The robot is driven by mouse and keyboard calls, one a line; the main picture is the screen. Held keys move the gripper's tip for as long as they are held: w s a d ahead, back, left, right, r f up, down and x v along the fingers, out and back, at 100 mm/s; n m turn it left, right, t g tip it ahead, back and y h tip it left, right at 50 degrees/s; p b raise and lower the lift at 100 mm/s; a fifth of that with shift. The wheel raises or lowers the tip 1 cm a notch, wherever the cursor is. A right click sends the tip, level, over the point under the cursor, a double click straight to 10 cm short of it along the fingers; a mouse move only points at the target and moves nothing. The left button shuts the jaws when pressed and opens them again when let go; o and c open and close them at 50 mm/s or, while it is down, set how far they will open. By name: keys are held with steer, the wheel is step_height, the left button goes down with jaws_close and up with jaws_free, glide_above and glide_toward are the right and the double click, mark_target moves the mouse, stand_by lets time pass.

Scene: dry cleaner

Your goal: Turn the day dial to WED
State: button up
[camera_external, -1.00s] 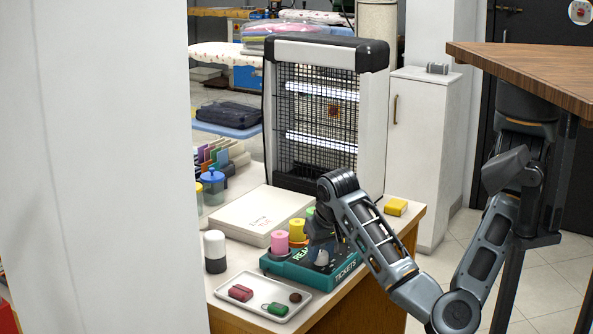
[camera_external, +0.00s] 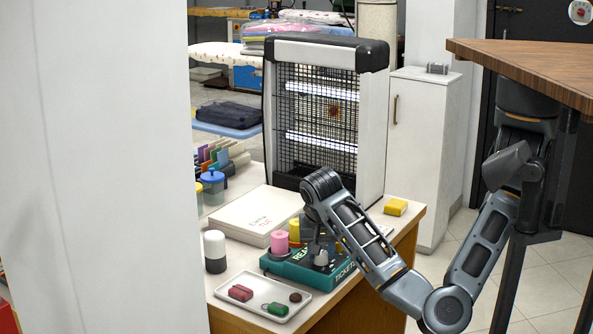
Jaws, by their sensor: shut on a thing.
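A teal box (camera_external: 290,268) with white lettering, partly reading "TICKETS", sits near the front edge of the counter. A pale grey knob (camera_external: 321,258) stands on its top and appears to be the day dial. My gripper (camera_external: 321,247) reaches down over the box and is shut on this knob. The fingers are dark and small here, and my wrist hides part of the box's top. The day marks and the dial's pointer cannot be read from this view.
Pink (camera_external: 280,242) and yellow (camera_external: 294,231) spools stand beside my gripper. A white tray (camera_external: 262,312) with small items lies in front. A yellow block (camera_external: 396,207) lies at the right.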

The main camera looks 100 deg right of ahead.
mark_target(320, 270)
steer(key=o, duration=1)
steer(key=shift+r, duration=0.1)
steer(key=p+v, duration=0.1)
steer(key=v, duration=0.6)
steer(key=shift+a+r, duration=0.15)
steer(key=shift+r, duration=0.1)
